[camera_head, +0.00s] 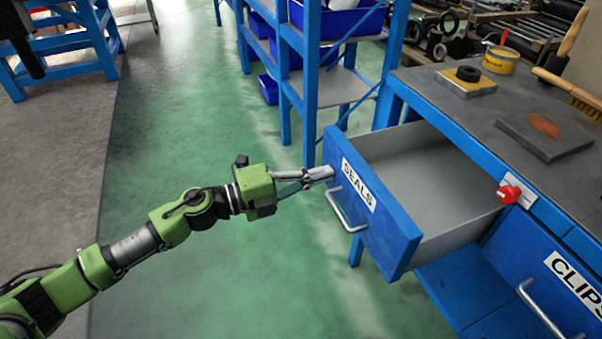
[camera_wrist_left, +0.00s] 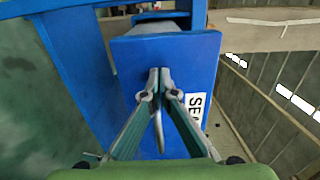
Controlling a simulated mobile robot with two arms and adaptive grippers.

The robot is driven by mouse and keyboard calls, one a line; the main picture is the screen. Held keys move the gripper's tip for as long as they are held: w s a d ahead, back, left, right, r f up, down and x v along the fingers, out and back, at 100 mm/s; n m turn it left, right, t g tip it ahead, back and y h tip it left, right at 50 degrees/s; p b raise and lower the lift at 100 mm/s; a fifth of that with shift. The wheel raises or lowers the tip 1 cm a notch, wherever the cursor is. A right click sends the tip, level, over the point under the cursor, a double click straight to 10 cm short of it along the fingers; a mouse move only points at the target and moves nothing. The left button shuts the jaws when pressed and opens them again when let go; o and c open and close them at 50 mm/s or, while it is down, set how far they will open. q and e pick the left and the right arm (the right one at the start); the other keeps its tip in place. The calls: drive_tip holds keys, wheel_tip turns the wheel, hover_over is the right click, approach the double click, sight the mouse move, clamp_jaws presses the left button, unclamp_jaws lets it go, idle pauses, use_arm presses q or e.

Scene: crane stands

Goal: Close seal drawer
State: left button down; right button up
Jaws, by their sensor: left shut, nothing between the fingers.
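The seal drawer (camera_head: 398,236) is a blue-fronted grey drawer with a white SEALS label (camera_head: 358,186), pulled out from the workbench and empty inside as far as I see. Its silver bar handle (camera_head: 342,206) is on the front face. My left gripper (camera_head: 328,173) is shut and empty, its fingertips at the far upper end of the drawer front, above the handle. In the left wrist view the shut fingertips (camera_wrist_left: 158,74) are in front of the blue drawer front (camera_wrist_left: 195,60); I cannot tell whether they touch it. My right gripper is not in view.
The workbench top (camera_head: 433,92) carries a yellow tin (camera_head: 500,60), a brush (camera_head: 572,92) and a dark plate (camera_head: 546,136). A red knob (camera_head: 509,193) sits on the bench edge by the CLIPS drawer (camera_head: 550,270). A blue shelf (camera_head: 312,85) stands behind. The green floor at left is clear.

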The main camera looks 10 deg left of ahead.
use_arm(q)
drive_tip(key=x, duration=0.2)
drive_tip(key=p+x, duration=0.1)
drive_tip(key=x, duration=0.2)
drive_tip(key=shift+s+r, duration=0.1)
drive_tip(key=shift+r, duration=0.15)
drive_tip(key=p+x, duration=0.1)
drive_tip(key=x, duration=0.4)
drive_tip(key=shift+f, duration=0.1)
drive_tip(key=x, duration=0.4)
drive_tip(key=shift+d, duration=0.2)
drive_tip(key=x, duration=0.6)
drive_tip(key=shift+w+f+b, duration=0.15)
drive_tip(key=shift+w+b, duration=0.05)
drive_tip(key=shift+b, duration=0.1)
drive_tip(key=shift+d, duration=0.1)
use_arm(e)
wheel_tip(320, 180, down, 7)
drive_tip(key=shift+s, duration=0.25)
use_arm(q)
drive_tip(key=shift+r, duration=0.25)
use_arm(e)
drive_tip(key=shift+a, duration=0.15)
